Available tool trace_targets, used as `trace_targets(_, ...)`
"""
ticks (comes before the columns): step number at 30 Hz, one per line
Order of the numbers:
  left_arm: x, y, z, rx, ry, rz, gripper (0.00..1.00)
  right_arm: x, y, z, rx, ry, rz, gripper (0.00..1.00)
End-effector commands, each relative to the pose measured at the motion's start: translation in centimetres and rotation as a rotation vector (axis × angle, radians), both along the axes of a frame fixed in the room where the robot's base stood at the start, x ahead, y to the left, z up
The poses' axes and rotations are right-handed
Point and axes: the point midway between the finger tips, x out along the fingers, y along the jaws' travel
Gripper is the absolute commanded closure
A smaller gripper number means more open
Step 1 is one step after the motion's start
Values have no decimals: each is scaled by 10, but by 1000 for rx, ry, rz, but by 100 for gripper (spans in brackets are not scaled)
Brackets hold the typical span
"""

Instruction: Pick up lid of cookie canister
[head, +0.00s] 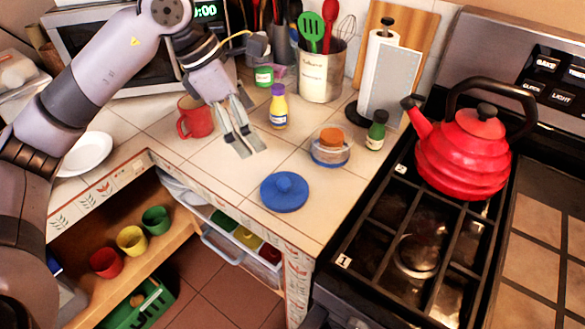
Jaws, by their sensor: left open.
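A round blue lid with a knob on top (284,191) lies flat on the tiled counter near its front corner. A low glass jar with an orange-brown top (330,147) stands behind it to the right; I cannot tell whether this is the cookie canister. My left gripper (241,145) is open and empty. It points down over the counter, behind and to the left of the blue lid, apart from it. My right gripper is not in view.
A red mug (195,118) stands left of the gripper, and a yellow bottle with a purple cap (278,107) behind it. A green bottle (376,131) stands by the stove. A red kettle (463,155) sits on the stove. Tiles around the lid are clear.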

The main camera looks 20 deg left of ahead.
Motion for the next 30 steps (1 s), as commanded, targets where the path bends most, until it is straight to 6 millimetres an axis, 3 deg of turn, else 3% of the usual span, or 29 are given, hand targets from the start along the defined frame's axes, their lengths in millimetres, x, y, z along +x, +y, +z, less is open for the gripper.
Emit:
trace_targets(4, 2, -1, -15, 18, 5, 3, 0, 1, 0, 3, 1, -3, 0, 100)
trace_targets(9, 6, -15, -48, 17, 7, 1, 0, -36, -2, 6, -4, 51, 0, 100)
trace_targets(13, 11, -25, -74, 14, 7, 1, 0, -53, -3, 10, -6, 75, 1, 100)
trace_targets(18, 15, -35, -101, 14, 5, 1, 0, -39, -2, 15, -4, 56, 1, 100)
trace_targets(24, 18, -39, -114, 13, 3, 1, 0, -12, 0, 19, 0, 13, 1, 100)
trace_targets(30, 19, -47, -138, 13, 7, 3, 0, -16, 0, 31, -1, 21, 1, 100)
